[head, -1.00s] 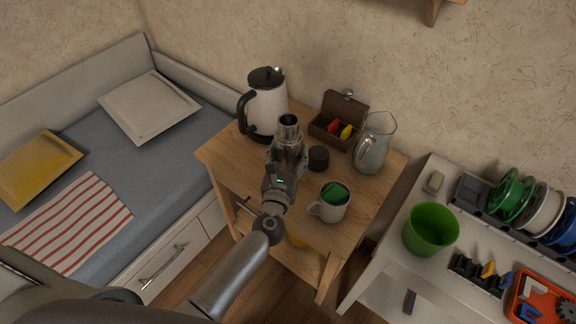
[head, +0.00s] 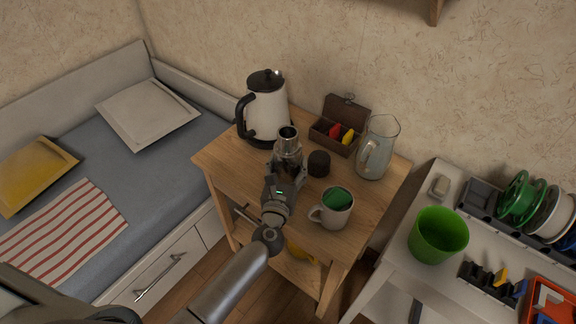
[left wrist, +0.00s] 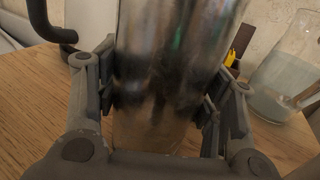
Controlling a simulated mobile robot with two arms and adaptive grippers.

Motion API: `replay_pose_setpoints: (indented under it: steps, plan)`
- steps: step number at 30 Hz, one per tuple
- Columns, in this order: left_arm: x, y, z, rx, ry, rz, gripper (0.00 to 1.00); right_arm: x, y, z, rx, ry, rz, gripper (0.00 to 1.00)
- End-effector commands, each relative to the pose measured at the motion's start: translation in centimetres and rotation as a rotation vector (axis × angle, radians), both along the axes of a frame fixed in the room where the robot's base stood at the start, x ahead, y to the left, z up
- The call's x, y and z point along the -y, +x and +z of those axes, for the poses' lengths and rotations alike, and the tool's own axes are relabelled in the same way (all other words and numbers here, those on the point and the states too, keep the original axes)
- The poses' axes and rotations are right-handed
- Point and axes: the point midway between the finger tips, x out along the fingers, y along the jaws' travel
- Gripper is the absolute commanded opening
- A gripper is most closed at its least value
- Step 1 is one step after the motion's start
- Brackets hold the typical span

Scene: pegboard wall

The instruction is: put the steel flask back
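The steel flask (head: 287,143) stands upright over the wooden side table, its open mouth facing up. My left gripper (head: 285,171) reaches it from the front, with the arm coming in from below. In the left wrist view the shiny flask (left wrist: 178,70) fills the space between the fingers (left wrist: 162,100), which press on both its sides. The gripper is shut on it. The flask's lower part is hidden by the gripper in the head view, so I cannot tell whether its base touches the table. My right gripper is not in view.
On the side table (head: 230,172) are a white kettle (head: 266,108) behind left, a dark round cap (head: 319,163) close right, a mug with green inside (head: 332,208), a box (head: 340,125) and a glass jug (head: 376,150). Free wood lies left of the flask.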

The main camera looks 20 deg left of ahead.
Motion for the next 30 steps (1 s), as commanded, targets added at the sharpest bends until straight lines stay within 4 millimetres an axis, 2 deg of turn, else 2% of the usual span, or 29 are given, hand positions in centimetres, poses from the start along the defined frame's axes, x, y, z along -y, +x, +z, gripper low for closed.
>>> replay_pose_setpoints:
  steps: [1,4,5,18,23,30]
  plan:
    - [0.0,0.0,-0.1,-0.002,0.0,0.0,0.69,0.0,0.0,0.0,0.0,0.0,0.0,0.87]
    - [0.0,0.0,-0.1,-0.002,0.0,0.0,0.82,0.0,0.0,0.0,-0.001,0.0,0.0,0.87]
    - [0.0,0.0,-0.1,-0.002,0.0,0.0,0.83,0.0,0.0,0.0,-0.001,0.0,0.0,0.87]
    - [0.0,0.0,0.5,-0.001,0.0,0.0,0.83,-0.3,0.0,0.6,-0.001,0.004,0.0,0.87]
    - [0.3,-2.4,0.0,-0.005,-0.002,0.0,0.83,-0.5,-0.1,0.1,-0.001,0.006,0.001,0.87]
    - [0.7,-7.0,0.0,-0.004,0.0,0.0,0.83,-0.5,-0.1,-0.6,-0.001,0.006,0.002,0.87]
